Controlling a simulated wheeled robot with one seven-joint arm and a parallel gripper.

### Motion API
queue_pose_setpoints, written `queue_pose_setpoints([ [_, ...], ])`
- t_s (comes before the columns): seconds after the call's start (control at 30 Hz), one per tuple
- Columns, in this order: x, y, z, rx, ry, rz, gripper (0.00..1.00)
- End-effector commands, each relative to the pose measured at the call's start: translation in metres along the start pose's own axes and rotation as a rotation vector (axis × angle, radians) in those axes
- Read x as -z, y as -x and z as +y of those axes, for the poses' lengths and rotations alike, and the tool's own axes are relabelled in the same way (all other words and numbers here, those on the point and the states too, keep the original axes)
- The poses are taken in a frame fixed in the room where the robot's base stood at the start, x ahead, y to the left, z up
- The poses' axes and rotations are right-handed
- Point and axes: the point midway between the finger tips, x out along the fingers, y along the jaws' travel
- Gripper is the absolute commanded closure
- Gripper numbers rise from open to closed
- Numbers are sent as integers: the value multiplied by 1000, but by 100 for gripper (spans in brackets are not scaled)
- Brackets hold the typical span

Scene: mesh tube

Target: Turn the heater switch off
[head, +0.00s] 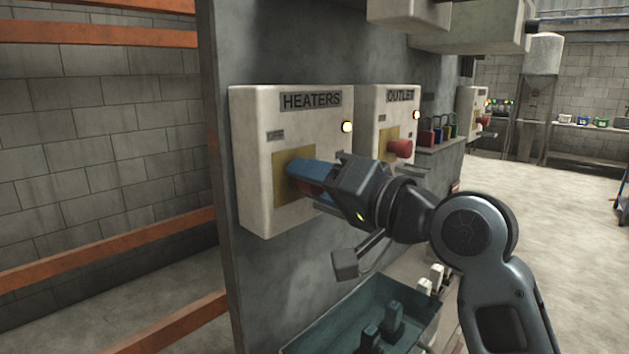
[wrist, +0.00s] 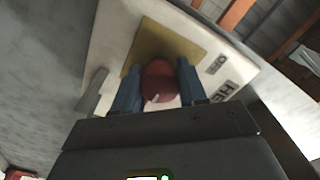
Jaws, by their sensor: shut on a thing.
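The heater box (head: 248,170) is a cream box marked HEATERS, mounted on a grey panel, with a lit lamp (head: 347,127) at its right. Its red switch knob (wrist: 159,82) sits on a yellow plate (wrist: 150,40) in the wrist view. My gripper (head: 297,180) reaches the yellow plate from the right. In the wrist view its blue fingers stand on both sides of the knob and are shut on it. A white mark shows on the knob's near edge. The word OFF (wrist: 215,65) is printed beside the plate. In the head view my fingers hide most of the knob.
The OUTLET box (head: 372,110) with a red knob (head: 401,148) and lit lamp stands just right of my gripper. A dark green bin (head: 345,318) lies below. Orange rails (head: 100,260) run at the left. Open floor (head: 570,220) lies at the right.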

Motion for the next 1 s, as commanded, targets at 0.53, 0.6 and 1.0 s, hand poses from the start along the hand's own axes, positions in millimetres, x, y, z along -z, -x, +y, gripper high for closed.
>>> queue_pose_setpoints([
  [0.53, -2, 0, 3, 1, 220, 1, 89],
  [0.6, -2, 0, 4, 1, 283, 1, 89],
  [1.0, -2, 0, 4, 1, 664, 1, 89],
])
